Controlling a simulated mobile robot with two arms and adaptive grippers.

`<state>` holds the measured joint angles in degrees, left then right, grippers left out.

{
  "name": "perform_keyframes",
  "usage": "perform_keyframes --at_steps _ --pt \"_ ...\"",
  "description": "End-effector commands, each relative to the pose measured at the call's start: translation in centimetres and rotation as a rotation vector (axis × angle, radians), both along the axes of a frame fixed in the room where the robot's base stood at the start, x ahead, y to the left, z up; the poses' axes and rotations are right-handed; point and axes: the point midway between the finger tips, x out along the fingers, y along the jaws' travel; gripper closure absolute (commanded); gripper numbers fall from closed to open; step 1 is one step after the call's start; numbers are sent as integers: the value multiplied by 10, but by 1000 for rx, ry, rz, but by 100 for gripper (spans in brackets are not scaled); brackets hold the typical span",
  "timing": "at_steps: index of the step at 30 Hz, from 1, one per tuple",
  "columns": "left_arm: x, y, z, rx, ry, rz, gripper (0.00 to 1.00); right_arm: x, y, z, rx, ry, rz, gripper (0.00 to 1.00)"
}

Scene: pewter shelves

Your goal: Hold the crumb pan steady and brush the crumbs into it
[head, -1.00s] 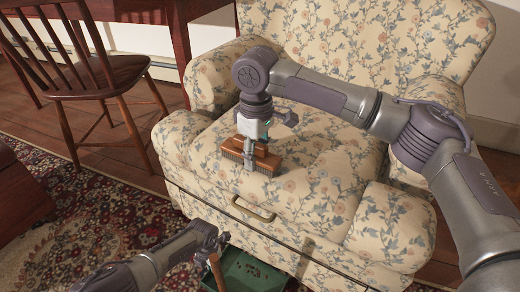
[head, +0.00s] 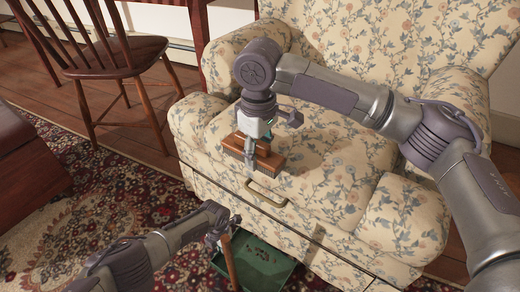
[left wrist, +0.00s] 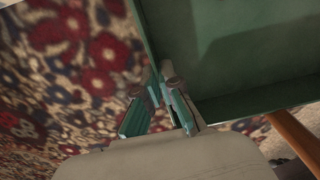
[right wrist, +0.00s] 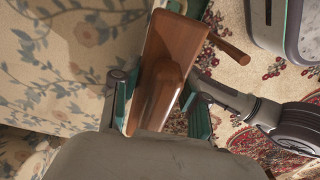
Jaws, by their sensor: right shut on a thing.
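The brush (head: 262,157), a wooden block, is at the front of the sofa seat. My right gripper (head: 250,160) is shut on it; it fills the space between the fingers in the right wrist view (right wrist: 165,70). The green crumb pan (head: 282,272), with dark specks inside, is low in front of the sofa. Its wooden handle (head: 230,262) points towards me. I cannot see crumbs on the seat.
The floral sofa (head: 345,160) has a front drawer with a handle (head: 267,192). A wooden chair (head: 115,55) stands at the back left, and dark wooden furniture (head: 25,175) at the left edge. A patterned rug (head: 110,195) covers the floor.

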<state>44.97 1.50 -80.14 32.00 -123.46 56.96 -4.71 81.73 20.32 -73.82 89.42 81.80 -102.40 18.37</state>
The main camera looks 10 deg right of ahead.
Motion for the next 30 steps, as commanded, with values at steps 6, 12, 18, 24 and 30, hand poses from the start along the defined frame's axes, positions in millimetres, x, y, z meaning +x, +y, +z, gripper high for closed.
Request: perform_keyframes --at_steps 6,12,18,24,30 --pt "0 -1 0 -1 0 0 100 1 0 11 0 -1 0 84" --pt "0 -1 0 -1 0 0 100 1 0 35 2 -1 0 84" --pt "0 -1 0 -1 0 0 100 1 0 59 1 -2 1 84" --pt "0 -1 0 -1 0 0 100 0 0 78 1 -1 0 84" --pt "0 -1 0 -1 0 0 100 0 0 80 1 1 0 84"
